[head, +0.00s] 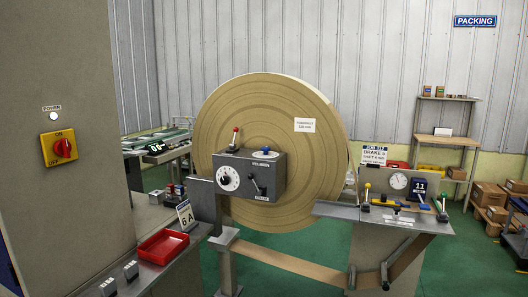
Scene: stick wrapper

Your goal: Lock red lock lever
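A lever with a red knob (235,131) stands up from the top left of a grey control box (270,172). It looks nearly upright, with a slight lean to the right. The box is mounted in front of a large brown paper roll (222,103). A blue knob (266,150) sits on a white disc on the box top. A white dial (229,179) and a dark lever (256,187) are on its front face. The small labels are too blurred to read for sure. Neither of my grippers is in view.
A red tray (162,246) lies on the left bench. A yellow panel with a red switch (62,147) is on the left cabinet. A right-hand bench (330,209) holds a gauge (399,182) and several coloured levers. A brown strip (295,265) runs low across the front.

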